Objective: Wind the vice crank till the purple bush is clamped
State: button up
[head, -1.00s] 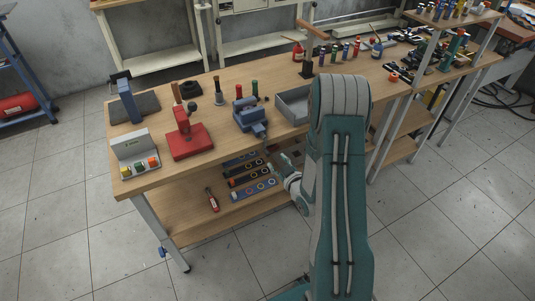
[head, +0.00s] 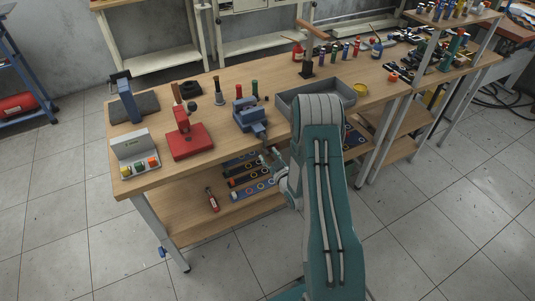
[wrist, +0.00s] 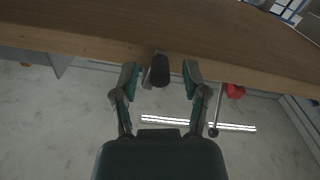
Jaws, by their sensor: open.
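The blue vice (head: 249,117) stands at the front edge of the workbench. In the wrist view a dark round handle (wrist: 161,71) on a grey arm, apparently the vice crank's, lies between my fingers. My gripper (wrist: 161,79) is open, with a finger on either side of the handle and a visible gap at each side. In the head view my gripper (head: 269,158) is small, just below the bench edge in front of the vice. I cannot make out the purple bush in either view.
A grey tray (head: 287,101) is right of the vice, partly behind my arm. A red press (head: 190,143) stands to its left. A lower shelf (head: 190,222) holds dark strips. In the wrist view a ball-ended rod (wrist: 214,115) hangs beside the right finger.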

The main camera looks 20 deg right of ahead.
jog(key=shift+w, duration=0.55)
grip_shut()
jog(key=m, duration=0.1)
jog(key=a+m, duration=0.1)
jog(key=m, duration=0.3)
jog(key=shift+a+r, duration=0.4)
grip_release()
